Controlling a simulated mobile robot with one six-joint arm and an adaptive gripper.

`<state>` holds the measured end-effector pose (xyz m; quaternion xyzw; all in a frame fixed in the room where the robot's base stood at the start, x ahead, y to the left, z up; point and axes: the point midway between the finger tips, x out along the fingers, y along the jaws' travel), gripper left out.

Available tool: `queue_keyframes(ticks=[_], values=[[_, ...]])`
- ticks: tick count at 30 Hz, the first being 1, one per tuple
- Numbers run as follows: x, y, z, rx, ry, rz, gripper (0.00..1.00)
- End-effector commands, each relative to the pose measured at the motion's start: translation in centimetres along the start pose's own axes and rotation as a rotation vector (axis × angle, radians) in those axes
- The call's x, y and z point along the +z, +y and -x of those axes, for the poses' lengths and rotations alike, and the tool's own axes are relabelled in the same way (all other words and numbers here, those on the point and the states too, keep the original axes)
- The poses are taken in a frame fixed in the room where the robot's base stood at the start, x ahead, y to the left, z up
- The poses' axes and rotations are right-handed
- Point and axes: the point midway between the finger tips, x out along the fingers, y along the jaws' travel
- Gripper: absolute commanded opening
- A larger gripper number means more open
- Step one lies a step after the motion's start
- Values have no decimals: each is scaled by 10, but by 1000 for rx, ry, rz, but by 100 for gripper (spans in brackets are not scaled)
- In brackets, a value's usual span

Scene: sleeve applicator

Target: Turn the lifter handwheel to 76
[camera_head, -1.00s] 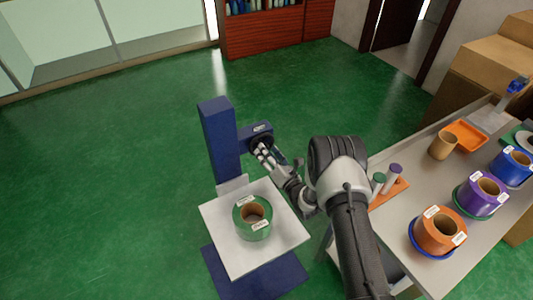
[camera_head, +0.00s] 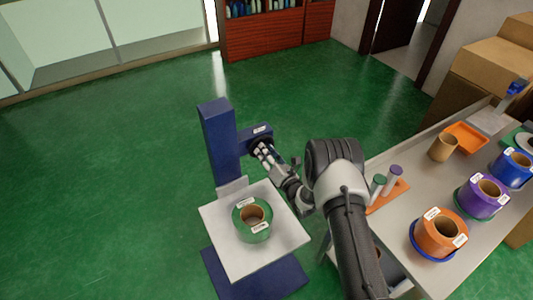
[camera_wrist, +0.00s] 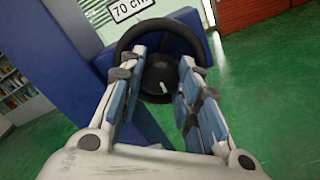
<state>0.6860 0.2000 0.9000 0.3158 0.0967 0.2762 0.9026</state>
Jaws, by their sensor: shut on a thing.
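The lifter (camera_head: 218,140) is a blue column with a side bracket and a white platform (camera_head: 222,215). My gripper (camera_wrist: 160,72) is at the wheel, one finger on each side of the hub, and shut on the handwheel. In the head view my gripper (camera_head: 265,152) meets the wheel at the bracket. Exact finger contact is hard to see.
A green roll (camera_head: 252,235) with a brown core sits on the platform. At right, a grey table (camera_head: 405,215) carries an orange roll (camera_head: 440,232), a purple roll (camera_head: 480,197), a blue roll (camera_head: 512,166) and an orange tray (camera_head: 466,137). Green floor is open behind the lifter.

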Motion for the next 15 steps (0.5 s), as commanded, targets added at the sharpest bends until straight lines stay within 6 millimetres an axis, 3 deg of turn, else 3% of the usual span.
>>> queue_keyframes(ticks=[4,15], values=[[0,0,0,0,0,0,7],[-1,0,0,1,0,-68,7]])
